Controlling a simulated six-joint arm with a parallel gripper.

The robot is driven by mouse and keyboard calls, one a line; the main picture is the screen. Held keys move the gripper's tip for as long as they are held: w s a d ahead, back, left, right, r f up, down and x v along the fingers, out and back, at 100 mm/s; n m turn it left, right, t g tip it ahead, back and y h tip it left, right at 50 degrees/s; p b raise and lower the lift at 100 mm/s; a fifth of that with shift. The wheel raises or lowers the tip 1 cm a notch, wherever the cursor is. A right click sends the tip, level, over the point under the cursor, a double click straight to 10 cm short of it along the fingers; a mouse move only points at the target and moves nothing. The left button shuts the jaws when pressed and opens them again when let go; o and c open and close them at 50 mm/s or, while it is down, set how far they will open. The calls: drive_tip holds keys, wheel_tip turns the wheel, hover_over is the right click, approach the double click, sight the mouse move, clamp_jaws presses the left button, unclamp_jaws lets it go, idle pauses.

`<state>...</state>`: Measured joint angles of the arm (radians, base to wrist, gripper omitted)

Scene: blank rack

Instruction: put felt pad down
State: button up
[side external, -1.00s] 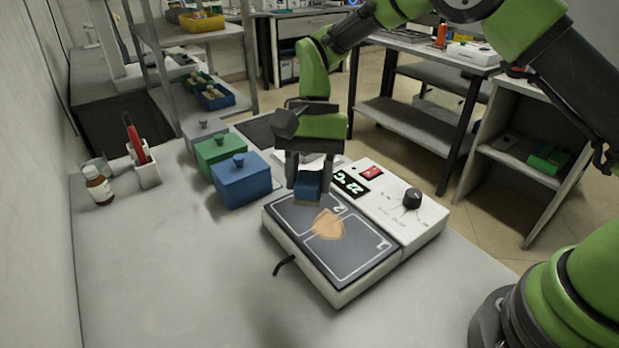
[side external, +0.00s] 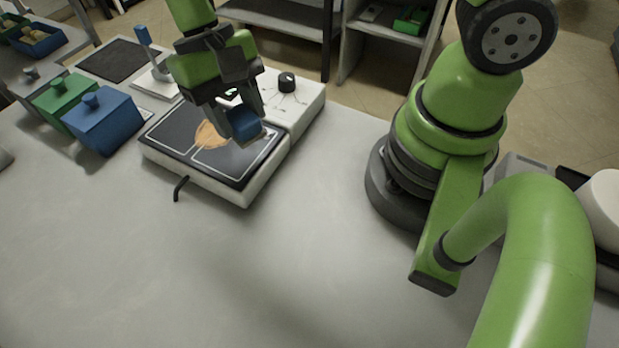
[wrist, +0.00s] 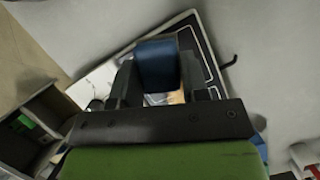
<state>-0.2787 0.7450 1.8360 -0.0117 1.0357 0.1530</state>
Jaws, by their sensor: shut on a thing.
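The felt pad (side external: 246,125) is a small blue block with a paler underside. My gripper (side external: 242,114) is shut on it. In the side external view it hangs tilted over the right end of the dark-topped plate (side external: 172,148); I cannot tell how wide the gap beneath it is. The plate has pale outlined zones and an orange-brown patch (side external: 208,135). In the wrist view the blue pad (wrist: 157,66) sits between the two fingers and hides part of the plate.
A white control panel with a black knob (side external: 287,82) adjoins the plate's back. A blue lidded box (side external: 105,125) and a green one (side external: 66,100) stand to the left. A black hook-like handle (side external: 181,187) juts from the plate's front. The front table is clear.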

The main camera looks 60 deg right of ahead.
drive_tip(key=s+d+n+h, duration=0.1)
drive_tip(key=s+d+n, duration=0.25)
drive_tip(key=s, duration=0.45)
hover_over(312, 185)
drive_tip(key=w, duration=0.1)
drive_tip(key=shift+n+g, duration=0.25)
drive_tip(key=shift+g, duration=0.05)
wheel_tip(312, 185, down, 6)
drive_tip(key=shift+r, duration=0.1)
drive_tip(key=shift+w+f, duration=0.1)
drive_tip(key=shift+f, duration=2.25)
drive_tip(key=shift+f, duration=0.15)
drive_tip(key=o, duration=0.9)
drive_tip(key=v, duration=1.2)
drive_tip(key=shift+r, duration=0.3)
